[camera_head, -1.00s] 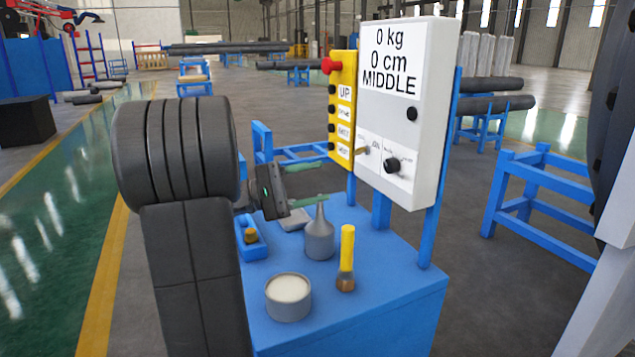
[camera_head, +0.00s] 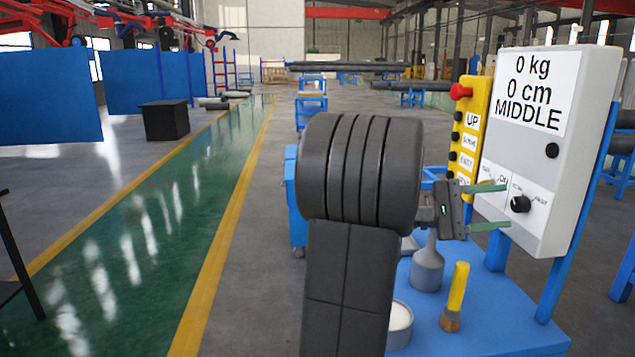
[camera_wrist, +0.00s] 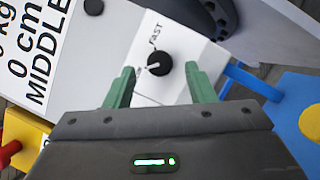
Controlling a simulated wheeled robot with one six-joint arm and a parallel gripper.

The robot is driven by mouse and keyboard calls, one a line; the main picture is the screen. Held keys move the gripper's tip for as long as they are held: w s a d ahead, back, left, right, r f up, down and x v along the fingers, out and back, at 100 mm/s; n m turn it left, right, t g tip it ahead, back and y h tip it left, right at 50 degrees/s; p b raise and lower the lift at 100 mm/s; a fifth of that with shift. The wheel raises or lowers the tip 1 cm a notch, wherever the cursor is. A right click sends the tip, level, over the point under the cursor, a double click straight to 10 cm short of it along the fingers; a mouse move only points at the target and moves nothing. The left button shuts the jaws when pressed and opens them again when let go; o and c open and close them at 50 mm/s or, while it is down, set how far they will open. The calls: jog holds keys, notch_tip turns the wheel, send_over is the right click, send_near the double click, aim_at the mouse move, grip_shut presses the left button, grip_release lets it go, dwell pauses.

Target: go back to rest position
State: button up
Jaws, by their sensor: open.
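My gripper (camera_head: 488,207) is open, its two green fingers apart with nothing between them. In the head view it is in front of the white control box (camera_head: 545,140), whose sign reads 0 kg, 0 cm, MIDDLE. In the wrist view the green fingers (camera_wrist: 158,88) stand on either side of a black knob (camera_wrist: 159,68) on the box's lower panel, marked FAST. My dark arm hides part of the blue table (camera_head: 490,335).
On the table are a grey oil can (camera_head: 427,268), a yellow-handled brush (camera_head: 455,297) and a round tin (camera_head: 399,325), partly hidden by my arm. A yellow button panel (camera_head: 470,133) with a red button is beside the box.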

jog(key=shift+x, duration=1.25)
jog(key=v, duration=1.4)
jog(key=x, duration=1.4)
jog(key=shift+f+m+y+b, duration=0.1)
jog(key=shift+m+y+b, duration=0.25)
jog(key=shift+m, duration=0.15)
jog(key=m+y+b, duration=0.1)
jog(key=m, duration=0.2)
jog(key=shift+a, duration=0.1)
jog(key=m, duration=0.1)
jog(key=m+y+b, duration=0.1)
jog(key=m, duration=0.1)
jog(key=shift+r+m+y, duration=0.25)
jog(key=shift+m, duration=0.15)
jog(key=m+t+y+b, duration=0.1)
jog(key=m, duration=0.2)
jog(key=shift+r+b, duration=0.15)
jog(key=shift+b, duration=0.25)
jog(key=m, duration=0.1)
jog(key=m+t+y+b, duration=0.1)
jog(key=m, duration=0.1)
jog(key=shift+s+r+t, duration=0.1)
jog(key=shift+r+t, duration=0.05)
jog(key=shift+t, duration=0.15)
